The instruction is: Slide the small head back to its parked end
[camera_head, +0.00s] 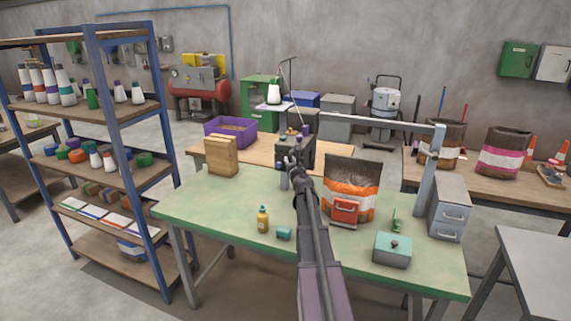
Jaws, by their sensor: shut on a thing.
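The small head (308,150) is a dark box-shaped unit at the left end of a pale horizontal rail (375,122) above the green table. A grey post (431,160) holds the rail at its right end. My gripper (291,162) is at the lower left front of the head and is shut on it. The exact contact is small and partly hidden by my arm. An open dark and orange bag (352,185) stands upright under the rail, right of my arm, with a red part on its front.
A blue shelf rack (120,110) stands left. The table's left part is mostly clear.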

